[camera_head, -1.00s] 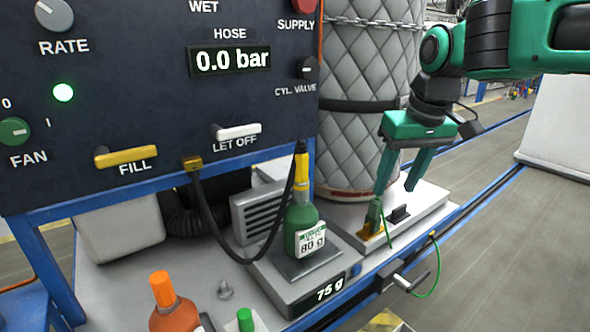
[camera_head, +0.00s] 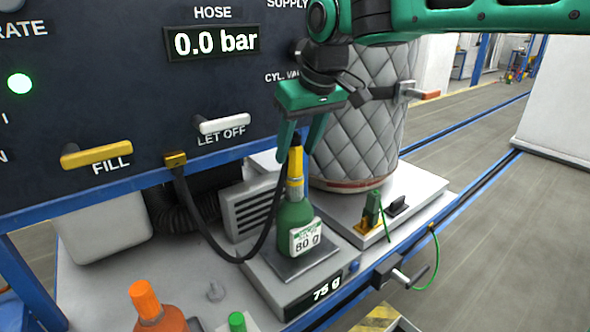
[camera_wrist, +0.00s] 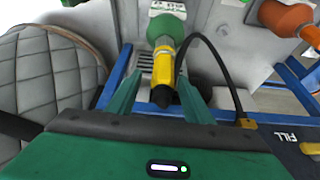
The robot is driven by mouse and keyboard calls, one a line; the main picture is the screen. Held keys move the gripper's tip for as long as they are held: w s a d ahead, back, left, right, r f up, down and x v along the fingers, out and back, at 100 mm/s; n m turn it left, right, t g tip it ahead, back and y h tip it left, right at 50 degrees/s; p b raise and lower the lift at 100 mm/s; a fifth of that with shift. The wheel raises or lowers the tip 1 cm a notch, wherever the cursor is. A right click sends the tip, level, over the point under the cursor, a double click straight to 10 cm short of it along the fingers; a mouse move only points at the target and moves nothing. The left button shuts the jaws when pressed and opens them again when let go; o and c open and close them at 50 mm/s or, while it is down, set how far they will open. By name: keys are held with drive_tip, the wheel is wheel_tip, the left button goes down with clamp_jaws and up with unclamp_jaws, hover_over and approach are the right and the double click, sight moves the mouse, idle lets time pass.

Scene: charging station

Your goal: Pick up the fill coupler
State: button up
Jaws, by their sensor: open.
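The fill coupler (camera_head: 295,175) is a yellow sleeve with a black top, upright on the neck of a green bottle (camera_head: 294,222) labelled 80 g. A black hose runs from its top to a brass fitting on the panel. My gripper (camera_head: 298,152) is open, pointing down, with its green fingers at the coupler's upper end. In the wrist view the yellow coupler (camera_wrist: 163,68) lies between the two spread fingers (camera_wrist: 160,100), with a gap on each side. Whether a finger touches it or the hose cannot be told.
The bottle stands on a scale (camera_head: 300,285) reading 75 g. A quilted grey cylinder (camera_head: 360,130) stands close behind on the right. The control panel (camera_head: 100,90) is at the left. An orange-capped bottle (camera_head: 150,305) and a green cap (camera_head: 237,322) are in front.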

sight(291, 158)
drive_tip(key=shift+a+x, duration=0.2)
drive_tip(key=shift+x, duration=2.45)
drive_tip(key=shift+c, duration=0.6)
clamp_jaws()
drive_tip(key=shift+r, duration=0.15)
drive_tip(key=shift+r, duration=0.45)
wheel_tip(291, 158, up, 3)
drive_tip(key=shift+s+a+r, duration=0.1)
drive_tip(key=shift+a+r, duration=0.05)
drive_tip(key=shift+r, duration=0.05)
drive_tip(key=s+a+r, duration=0.6)
drive_tip(key=a, duration=0.3)
drive_tip(key=shift+s+r, duration=0.25)
drive_tip(key=shift+s, duration=0.1)
